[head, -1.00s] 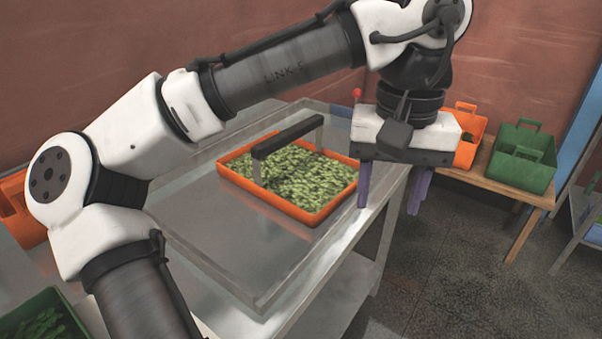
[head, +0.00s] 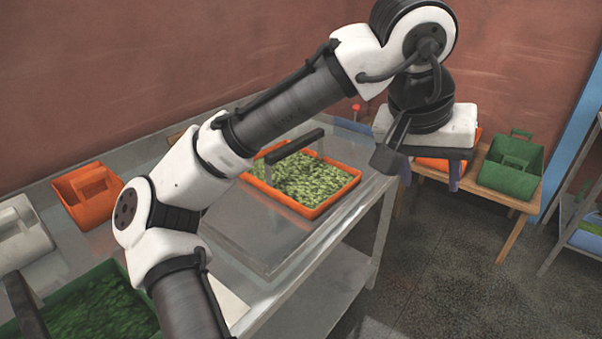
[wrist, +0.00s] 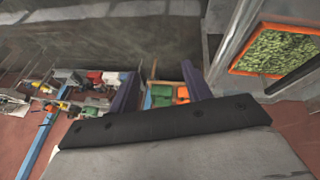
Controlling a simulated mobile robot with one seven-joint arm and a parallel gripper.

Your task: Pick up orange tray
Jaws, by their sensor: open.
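The orange tray (head: 318,209) is shallow and full of green leafy pieces, with a dark bar handle (head: 295,146) across it. It lies flat on the metal table, and my arm hides part of its far left side in the head view. In the wrist view the tray (wrist: 262,72) shows at the upper right. My gripper (head: 430,182) is to the right of the tray, beyond the table's edge and apart from it. Its purple fingers (wrist: 165,92) are spread with nothing between them.
The metal table (head: 225,240) has bare room in front of the tray. An orange caddy (head: 88,208), a white caddy (head: 22,236) and a green tray of leaves (head: 125,275) are at the left. A wooden bench (head: 492,182) at the right holds a green caddy (head: 512,172) and an orange one.

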